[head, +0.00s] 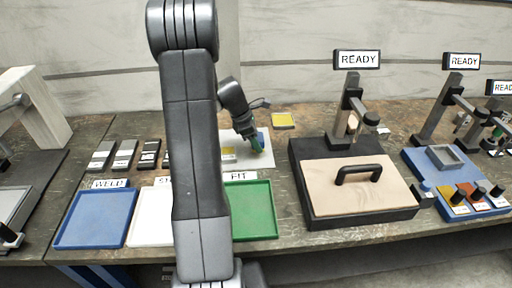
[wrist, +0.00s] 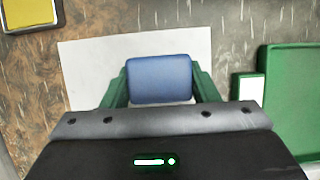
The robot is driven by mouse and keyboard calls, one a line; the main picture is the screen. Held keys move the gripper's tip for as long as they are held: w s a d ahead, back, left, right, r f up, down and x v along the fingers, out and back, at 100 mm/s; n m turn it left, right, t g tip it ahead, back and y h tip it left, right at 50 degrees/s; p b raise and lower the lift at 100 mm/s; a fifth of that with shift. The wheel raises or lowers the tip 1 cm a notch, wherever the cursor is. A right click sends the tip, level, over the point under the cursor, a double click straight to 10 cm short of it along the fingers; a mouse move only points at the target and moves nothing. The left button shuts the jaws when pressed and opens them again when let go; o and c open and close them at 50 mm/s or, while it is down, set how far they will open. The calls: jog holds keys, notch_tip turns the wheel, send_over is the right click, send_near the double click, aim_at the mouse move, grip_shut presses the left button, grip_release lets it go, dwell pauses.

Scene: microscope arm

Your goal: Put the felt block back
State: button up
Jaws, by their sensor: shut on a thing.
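My gripper (wrist: 160,85) has green fingers and is shut on a blue block with rounded corners (wrist: 160,79), which I take to be the felt block. The fingers press on its left and right sides in the wrist view. Block and gripper are over a white sheet (wrist: 88,65) on the bench; whether the block touches the sheet I cannot tell. In the head view my gripper (head: 255,144) is just right of my arm, with a bit of blue showing beside it. My arm hides part of the bench there.
A yellow-topped square pad (head: 283,120) lies behind the sheet. In front are a green tray (head: 262,236), a white tray (head: 150,240) and a blue tray (head: 95,243). A dark case with a handled wooden lid (head: 325,190) stands right. Several small grey-topped blocks (head: 124,155) lie left.

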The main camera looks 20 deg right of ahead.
jog(key=shift+f, duration=1.65)
jog(key=shift+f, duration=0.2)
jog(key=o, duration=1)
jog(key=shift+c, duration=0.2)
jog(key=shift+r, duration=0.15)
jog(key=v, duration=1.2)
